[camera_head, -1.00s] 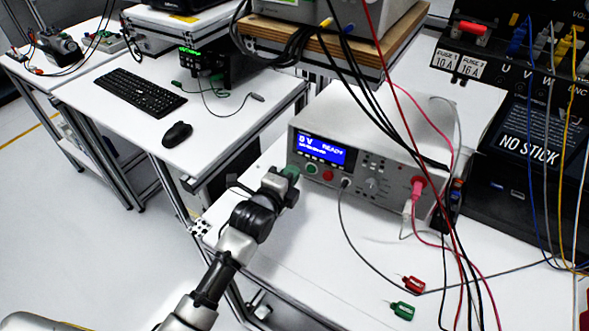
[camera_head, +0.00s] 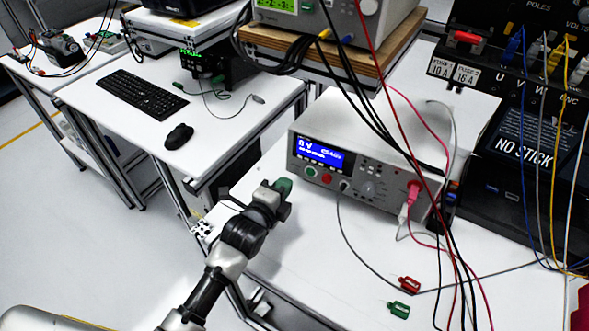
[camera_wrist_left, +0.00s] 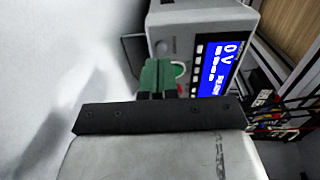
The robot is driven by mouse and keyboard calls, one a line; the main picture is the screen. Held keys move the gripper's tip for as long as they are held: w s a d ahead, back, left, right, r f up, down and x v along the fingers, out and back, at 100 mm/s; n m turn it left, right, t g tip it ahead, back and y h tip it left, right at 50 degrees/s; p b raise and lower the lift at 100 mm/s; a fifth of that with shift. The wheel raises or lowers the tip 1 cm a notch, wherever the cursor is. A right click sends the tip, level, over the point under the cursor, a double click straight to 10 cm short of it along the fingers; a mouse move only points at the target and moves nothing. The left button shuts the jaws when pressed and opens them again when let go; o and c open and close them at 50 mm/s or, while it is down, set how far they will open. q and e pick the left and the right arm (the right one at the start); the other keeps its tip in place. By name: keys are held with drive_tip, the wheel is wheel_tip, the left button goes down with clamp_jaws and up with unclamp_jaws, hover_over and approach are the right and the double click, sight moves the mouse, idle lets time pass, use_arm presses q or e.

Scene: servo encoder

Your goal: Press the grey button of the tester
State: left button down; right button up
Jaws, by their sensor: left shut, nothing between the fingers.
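The tester (camera_head: 375,130) is a light grey box on the white bench, with a lit blue screen (camera_head: 319,152) reading 0 V. A green button (camera_head: 311,171) and a red button (camera_head: 326,180) sit below the screen. In the left wrist view, a round grey spot (camera_wrist_left: 162,47) shows on the tester's front panel (camera_wrist_left: 180,30), beside the screen; I cannot tell surely that it is the grey button. My left gripper (camera_head: 283,187) has green fingertips, is shut and empty, and stands in front of the panel's left end, apart from it. My right gripper is out of view.
A red connector (camera_head: 409,284) and a green connector (camera_head: 399,309) lie on the bench front. Cables hang across the tester's right side. A wooden shelf (camera_head: 315,40) with instruments stands behind. The black NO STICK unit (camera_head: 530,140) is at right.

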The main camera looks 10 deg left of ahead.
use_arm(q)
drive_tip(key=p+v, duration=0.2)
drive_tip(key=v, duration=0.1)
drive_tip(key=shift+s+a+r, duration=0.15)
drive_tip(key=shift+s+r, duration=0.05)
drive_tip(key=shift+s, duration=0.1)
drive_tip(key=shift+p+v, duration=0.5)
drive_tip(key=shift+v, duration=0.65)
drive_tip(key=shift+f, duration=0.1)
idle(1.2)
